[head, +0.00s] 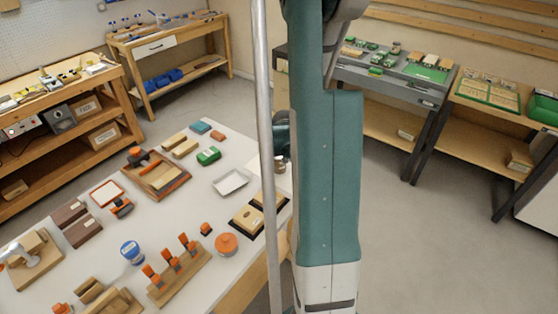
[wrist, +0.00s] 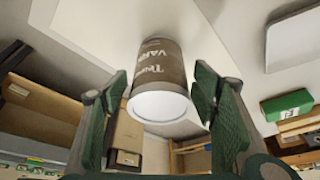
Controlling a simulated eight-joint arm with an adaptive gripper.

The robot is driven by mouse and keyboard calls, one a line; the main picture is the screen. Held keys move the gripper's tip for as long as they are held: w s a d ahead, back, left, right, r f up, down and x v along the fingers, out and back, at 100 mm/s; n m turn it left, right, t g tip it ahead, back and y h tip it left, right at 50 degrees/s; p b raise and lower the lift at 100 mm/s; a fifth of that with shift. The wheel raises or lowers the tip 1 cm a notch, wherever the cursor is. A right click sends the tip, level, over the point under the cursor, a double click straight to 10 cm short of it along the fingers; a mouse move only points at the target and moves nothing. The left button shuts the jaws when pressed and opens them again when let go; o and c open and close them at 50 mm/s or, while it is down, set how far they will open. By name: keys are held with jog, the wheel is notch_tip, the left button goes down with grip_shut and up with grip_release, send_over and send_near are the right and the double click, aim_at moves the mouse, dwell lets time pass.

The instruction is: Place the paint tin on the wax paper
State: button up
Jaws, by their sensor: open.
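The paint tin (wrist: 158,72) is brown with pale lettering and a white round end facing the wrist camera. It appears to stand on a pale flat sheet, seemingly the wax paper (wrist: 88,22), whose edges show around it. My gripper (wrist: 161,100) is open, with one green-padded finger on each side of the tin and visible gaps between. In the head view, the tin (head: 281,166) shows only in part beside my arm, below my dark gripper (head: 281,142). My arm and a grey pole hide most of the sheet there.
A white shallow tray (head: 231,182) lies to the left of the tin. A green box (head: 208,156) is beyond it, with several wooden blocks. A black-edged wooden board (head: 255,217) lies nearer, beside an orange round object (head: 226,244). The bench's right edge is close to my arm.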

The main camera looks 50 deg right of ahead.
jog(key=p+v, duration=0.1)
jog(key=v, duration=1)
jog(key=shift+r+p, duration=0.2)
jog(key=shift+p, duration=0.15)
jog(key=shift+s, duration=0.1)
jog(key=shift+a, duration=0.1)
dwell(0.5)
jog(key=w+a+r+n+t, duration=0.1)
jog(key=w+a+r, duration=0.1)
jog(key=a+r, duration=0.5)
jog(key=w+a+r+n, duration=0.1)
jog(key=a+r+n, duration=0.1)
jog(key=a, duration=0.9)
jog(key=w+a+r+n+t, duration=0.1)
jog(key=w+a+r, duration=0.1)
jog(key=a+r, duration=0.5)
jog(key=s+a+r+n+y, duration=0.1)
jog(key=s+a, duration=0.2)
jog(key=a, duration=0.5)
jog(key=s+a+r+n+t+y, duration=0.1)
jog(key=s+a, duration=0.3)
jog(key=a, duration=0.5)
jog(key=s+a+r+n+t+y, duration=0.1)
jog(key=s+a+n, duration=0.2)
jog(key=a, duration=0.6)
jog(key=shift+s, duration=0.45)
